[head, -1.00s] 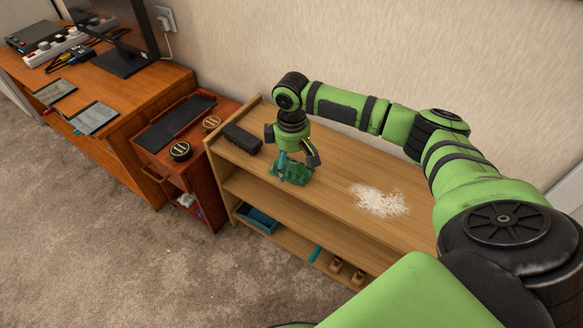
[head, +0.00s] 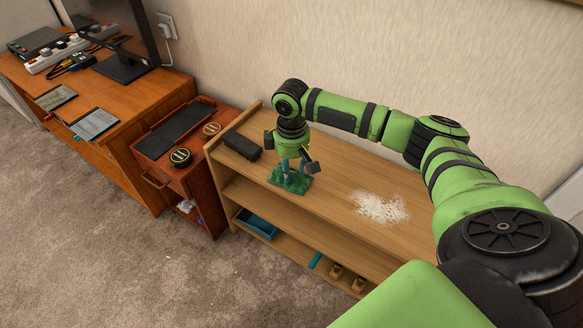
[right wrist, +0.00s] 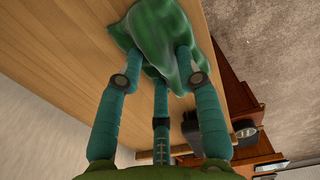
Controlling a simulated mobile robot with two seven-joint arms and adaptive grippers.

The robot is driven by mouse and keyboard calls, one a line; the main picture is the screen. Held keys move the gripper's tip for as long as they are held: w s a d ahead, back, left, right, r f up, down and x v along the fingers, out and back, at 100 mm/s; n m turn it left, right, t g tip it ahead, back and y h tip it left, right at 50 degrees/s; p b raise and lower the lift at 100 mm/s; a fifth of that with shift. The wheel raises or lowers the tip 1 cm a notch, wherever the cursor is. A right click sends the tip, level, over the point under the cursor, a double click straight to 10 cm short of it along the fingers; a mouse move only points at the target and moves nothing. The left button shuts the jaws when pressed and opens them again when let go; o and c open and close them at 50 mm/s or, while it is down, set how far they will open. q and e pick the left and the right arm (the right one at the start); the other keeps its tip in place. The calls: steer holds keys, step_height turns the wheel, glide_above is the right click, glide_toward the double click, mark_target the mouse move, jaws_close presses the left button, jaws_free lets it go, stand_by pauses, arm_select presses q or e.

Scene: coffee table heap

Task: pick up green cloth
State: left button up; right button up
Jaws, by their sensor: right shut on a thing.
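The green cloth (head: 290,181) lies crumpled on the wooden shelf top, near its front edge. My right gripper (head: 293,174) points down onto it, and its fingers are shut on the cloth. In the right wrist view the cloth (right wrist: 158,38) is bunched around and between the teal fingertips (right wrist: 163,68). The cloth appears to rest on the wood. Part of it is hidden behind the fingers. My left gripper is not in view.
A black box-shaped object (head: 242,144) lies left of the gripper on the shelf unit (head: 335,185). A patch of white powder (head: 380,207) lies to the right. A red-brown cabinet (head: 205,175) with two round tins stands to the left. A blue tray (head: 257,224) sits on a lower shelf.

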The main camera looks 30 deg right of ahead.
mark_target(296, 170)
steer(key=r, duration=0.1)
steer(key=r+p, duration=0.1)
steer(key=r, duration=0.1)
steer(key=r+p, duration=0.1)
steer(key=shift+s+d+r, duration=0.3)
steer(key=shift+s+d, duration=0.1)
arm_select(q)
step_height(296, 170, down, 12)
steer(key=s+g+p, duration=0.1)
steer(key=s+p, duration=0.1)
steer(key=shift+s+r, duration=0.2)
arm_select(e)
steer(key=s+d+r, duration=0.5)
steer(key=s+r, duration=0.1)
steer(key=s, duration=0.3)
steer(key=shift+d, duration=0.2)
